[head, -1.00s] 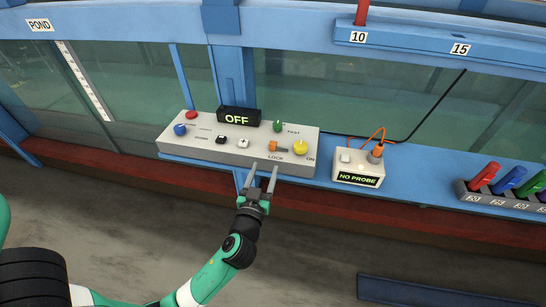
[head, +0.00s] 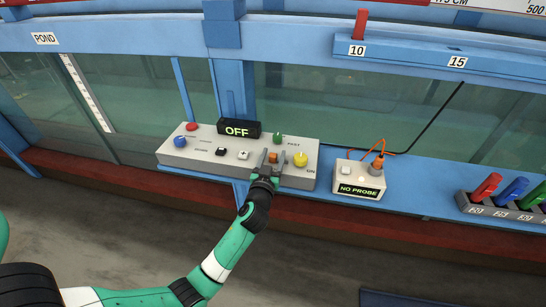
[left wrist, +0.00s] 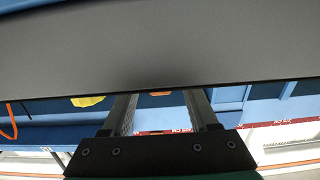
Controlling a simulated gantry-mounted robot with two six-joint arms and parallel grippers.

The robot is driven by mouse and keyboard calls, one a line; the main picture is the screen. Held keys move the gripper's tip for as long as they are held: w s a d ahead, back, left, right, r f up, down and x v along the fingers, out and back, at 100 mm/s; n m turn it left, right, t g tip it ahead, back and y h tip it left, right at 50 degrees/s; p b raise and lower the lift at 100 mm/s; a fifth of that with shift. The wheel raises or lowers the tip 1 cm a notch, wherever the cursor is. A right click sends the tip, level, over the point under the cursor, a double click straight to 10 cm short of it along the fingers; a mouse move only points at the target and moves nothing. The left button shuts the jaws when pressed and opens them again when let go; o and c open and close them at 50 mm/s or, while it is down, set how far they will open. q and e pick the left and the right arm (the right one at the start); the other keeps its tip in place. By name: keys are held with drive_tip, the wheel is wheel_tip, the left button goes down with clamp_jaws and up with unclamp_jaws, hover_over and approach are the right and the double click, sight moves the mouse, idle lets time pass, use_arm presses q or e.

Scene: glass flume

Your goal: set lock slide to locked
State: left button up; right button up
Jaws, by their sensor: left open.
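The grey control box (head: 190,157) stands on the blue ledge in the head view, with a display reading OFF (head: 238,130). The orange lock slide (head: 273,157) is on the box's right half, beside the yellow knob (head: 301,160). My left gripper (head: 273,160) is open, with one finger on each side of the slide. I cannot tell whether the fingers touch it. The LOCK label is hidden behind the gripper. In the left wrist view a grey surface fills the top, with both fingers (left wrist: 160,112) apart below it. My right gripper is not in view.
Red (head: 192,127), blue (head: 180,142) and green (head: 278,139) controls sit on the same box. A small box reading NO PROBE (head: 357,178) with an orange cable stands to the right. A rack of coloured pens (head: 500,203) is at far right.

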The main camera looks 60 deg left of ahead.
use_arm(q)
clamp_jaws()
idle(1.3)
